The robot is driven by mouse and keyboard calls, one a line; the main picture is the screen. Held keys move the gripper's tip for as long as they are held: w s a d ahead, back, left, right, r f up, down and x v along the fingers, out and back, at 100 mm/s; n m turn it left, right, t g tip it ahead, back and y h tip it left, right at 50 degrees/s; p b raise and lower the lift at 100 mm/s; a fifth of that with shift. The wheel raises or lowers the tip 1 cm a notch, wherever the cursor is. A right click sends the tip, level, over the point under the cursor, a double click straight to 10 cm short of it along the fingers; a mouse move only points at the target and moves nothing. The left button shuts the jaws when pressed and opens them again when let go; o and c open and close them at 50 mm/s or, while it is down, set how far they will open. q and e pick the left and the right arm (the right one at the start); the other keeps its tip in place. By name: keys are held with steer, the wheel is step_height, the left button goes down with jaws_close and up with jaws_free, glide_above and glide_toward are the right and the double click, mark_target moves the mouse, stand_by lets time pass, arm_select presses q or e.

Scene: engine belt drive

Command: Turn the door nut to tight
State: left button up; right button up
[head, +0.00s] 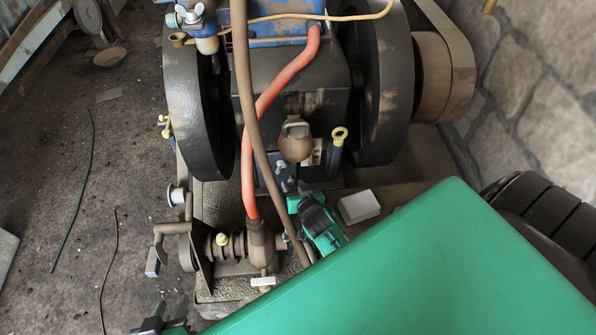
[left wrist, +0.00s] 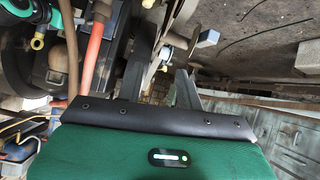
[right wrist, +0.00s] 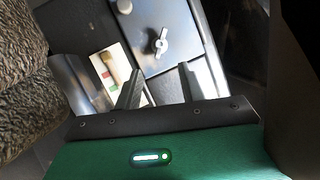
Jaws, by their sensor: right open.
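The door nut (right wrist: 160,42) is a small metal wing nut on a blue-grey door panel (right wrist: 178,18) in the right wrist view. Its wings stand steeply, tilted a little. My right gripper (right wrist: 158,82) is open and empty, its fingertips pointing at the panel just short of the nut and apart from it. In the head view my right gripper (head: 300,197) is low at the engine's front, by the blue door (head: 270,172). My left gripper (head: 155,318) is at the bottom edge, away from the door. In the left wrist view its fingers (left wrist: 160,80) are apart with nothing between them.
Dark flywheels (head: 385,85) flank the engine. A small white box (head: 358,206) lies right of my right gripper. The floor at left is mostly clear.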

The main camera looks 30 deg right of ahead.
arm_select(q)
steer(key=shift+s+a+g+y, duration=0.3)
steer(key=shift+a+g, duration=0.2)
steer(key=shift+a, duration=0.2)
arm_select(e)
steer(key=shift+v, duration=1.55)
